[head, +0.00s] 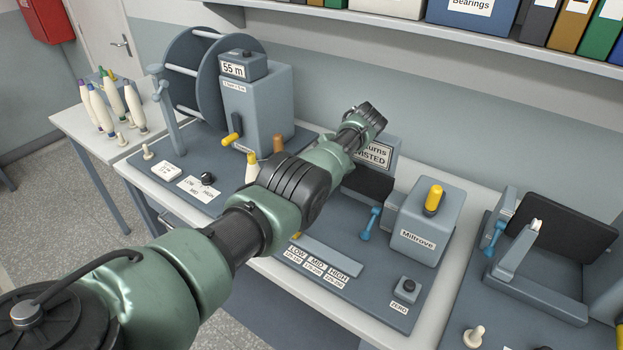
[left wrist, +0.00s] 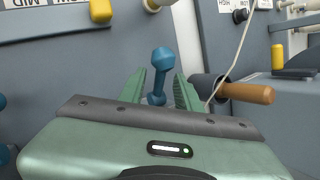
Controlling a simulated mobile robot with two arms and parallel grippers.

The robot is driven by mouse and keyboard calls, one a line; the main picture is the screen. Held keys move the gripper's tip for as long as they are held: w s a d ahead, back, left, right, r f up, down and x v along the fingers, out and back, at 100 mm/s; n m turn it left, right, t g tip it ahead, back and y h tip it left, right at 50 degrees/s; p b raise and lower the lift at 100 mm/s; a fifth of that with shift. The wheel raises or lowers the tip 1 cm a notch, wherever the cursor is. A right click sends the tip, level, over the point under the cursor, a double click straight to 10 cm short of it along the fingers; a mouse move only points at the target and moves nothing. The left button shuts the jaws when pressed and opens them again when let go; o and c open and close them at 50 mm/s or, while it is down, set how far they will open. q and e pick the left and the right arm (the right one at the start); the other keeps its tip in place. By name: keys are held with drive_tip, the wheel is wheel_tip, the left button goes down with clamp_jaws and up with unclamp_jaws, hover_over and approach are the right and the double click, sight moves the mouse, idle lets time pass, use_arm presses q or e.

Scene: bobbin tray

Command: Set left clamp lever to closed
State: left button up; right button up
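A blue lever with a round knob (left wrist: 162,62) stands up in the left wrist view; it appears to be the left clamp lever. My left gripper (left wrist: 160,80) is open, with one green finger on each side of the lever. Small gaps seem to show between lever and fingers; contact is hard to judge. In the head view my left arm hides this lever and the fingers. Another blue lever (head: 372,223) shows in the head view, beside the dark plate right of my arm. My right gripper is in neither view.
The Millrove box (head: 418,238) with a yellow knob stands right of my arm. A reel (head: 187,75) stands behind left.

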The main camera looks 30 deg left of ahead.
use_arm(q)
drive_tip(key=b+v, duration=0.6)
drive_tip(key=v, duration=0.1)
drive_tip(key=shift+d+r+b, duration=0.15)
drive_tip(key=shift+r+b, duration=0.15)
drive_tip(key=shift+b, duration=0.05)
idle(0.4)
